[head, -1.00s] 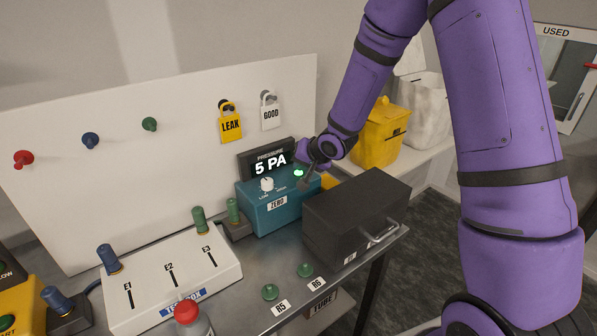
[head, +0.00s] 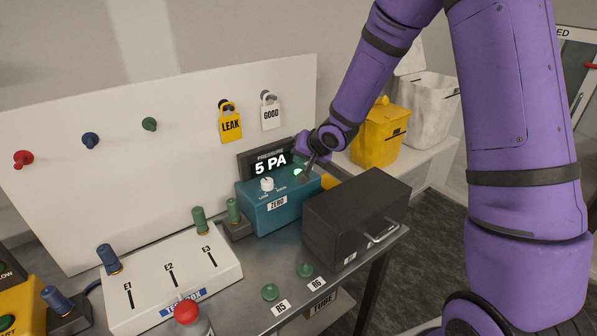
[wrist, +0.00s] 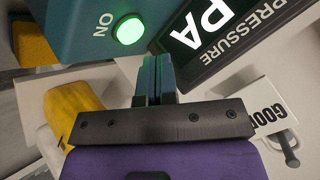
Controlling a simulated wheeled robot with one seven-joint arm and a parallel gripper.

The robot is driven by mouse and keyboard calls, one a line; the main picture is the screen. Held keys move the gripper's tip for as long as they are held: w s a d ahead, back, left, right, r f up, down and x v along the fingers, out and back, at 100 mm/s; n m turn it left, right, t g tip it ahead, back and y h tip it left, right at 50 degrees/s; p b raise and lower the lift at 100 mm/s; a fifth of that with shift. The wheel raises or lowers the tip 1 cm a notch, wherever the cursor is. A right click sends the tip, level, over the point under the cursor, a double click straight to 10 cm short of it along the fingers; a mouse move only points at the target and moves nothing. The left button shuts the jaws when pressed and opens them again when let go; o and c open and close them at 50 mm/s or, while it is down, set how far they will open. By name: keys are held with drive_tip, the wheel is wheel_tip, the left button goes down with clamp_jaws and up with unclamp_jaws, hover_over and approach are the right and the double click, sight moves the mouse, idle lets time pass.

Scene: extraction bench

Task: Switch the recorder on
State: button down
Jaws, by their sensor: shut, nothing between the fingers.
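A teal box (head: 290,213) stands on the bench with a white knob (head: 267,184) on top and a ZERO label on its front. A round green button (head: 298,171) on its top is glowing. In the wrist view this lit button (wrist: 130,30) has ON printed beside it. My gripper (head: 304,180) is shut and empty, at the right side of the button. In the wrist view its closed fingers (wrist: 155,75) are beside the button, apart from it in the picture. No label reading recorder is legible.
A display (head: 268,161) reading 5 PA stands behind the teal box. A black case (head: 350,217) with a handle is to its right. A white box (head: 180,275) marked E1 to E3 lies front left. LEAK (head: 231,124) and GOOD (head: 271,114) tags hang on the white panel.

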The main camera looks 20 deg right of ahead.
drive_tip(key=shift+r, duration=2.25)
drive_tip(key=shift+s+d+r, duration=0.1)
drive_tip(key=shift+r, duration=0.1)
drive_tip(key=s+d+r+n+g+h, duration=0.1)
drive_tip(key=s+d+r+h, duration=0.2)
drive_tip(key=s+r, duration=0.5)
drive_tip(key=s+d+r+n+h, duration=0.1)
drive_tip(key=s+d+r+h, duration=0.1)
drive_tip(key=s+d+r, duration=0.4)
drive_tip(key=s+a+r+n+g, duration=0.1)
drive_tip(key=s+r, duration=0.1)
drive_tip(key=s, duration=0.9)
drive_tip(key=s+a+r+n+g+y, duration=0.1)
drive_tip(key=s+a+r, duration=0.1)
drive_tip(key=s, duration=1)
drive_tip(key=shift+s+r, duration=0.2)
drive_tip(key=shift+r, duration=0.25)
